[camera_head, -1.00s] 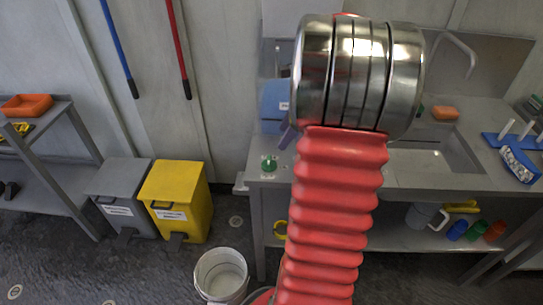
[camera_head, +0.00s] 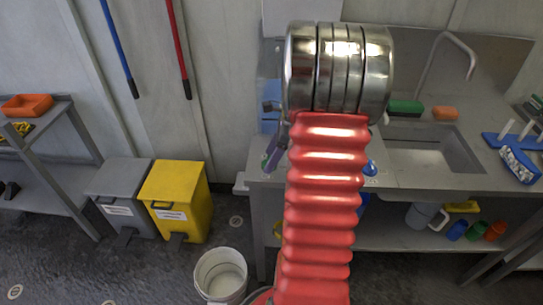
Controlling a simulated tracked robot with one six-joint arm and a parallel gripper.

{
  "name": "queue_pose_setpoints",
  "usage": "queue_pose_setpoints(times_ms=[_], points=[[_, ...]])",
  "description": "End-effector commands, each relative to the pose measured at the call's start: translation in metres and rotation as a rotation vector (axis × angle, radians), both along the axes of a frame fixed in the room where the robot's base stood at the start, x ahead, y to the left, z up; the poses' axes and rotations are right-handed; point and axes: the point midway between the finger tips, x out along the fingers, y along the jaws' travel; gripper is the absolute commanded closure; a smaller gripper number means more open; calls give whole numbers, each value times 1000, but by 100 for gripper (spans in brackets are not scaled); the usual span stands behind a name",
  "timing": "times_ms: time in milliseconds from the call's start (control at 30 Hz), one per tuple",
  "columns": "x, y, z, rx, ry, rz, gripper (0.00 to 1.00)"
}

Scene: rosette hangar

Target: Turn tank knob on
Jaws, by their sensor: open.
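A blue tank-like container (camera_head: 268,90) stands at the back left of the sink counter, mostly hidden behind my arm. A small blue knob-like piece (camera_head: 370,168) shows at the counter's front, just right of my red ribbed arm. I cannot tell whether it is the tank knob.
The metal counter (camera_head: 420,182) has a sink basin (camera_head: 430,150), a curved tap (camera_head: 455,45), a green sponge (camera_head: 405,107) and an orange one (camera_head: 445,113). A yellow bin (camera_head: 175,195), grey bin (camera_head: 120,190) and white bucket (camera_head: 222,275) stand left.

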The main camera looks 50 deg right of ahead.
Motion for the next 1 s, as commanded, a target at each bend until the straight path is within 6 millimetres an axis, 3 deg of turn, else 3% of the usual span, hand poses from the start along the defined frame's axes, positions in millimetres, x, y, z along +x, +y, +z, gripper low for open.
queue_pose_setpoints(times_ms=[100,700,1000], points=[[0,0,0,0,0,-1,42],[0,0,0,0,0,0,83],[0,0,1,0,0,27,83]])
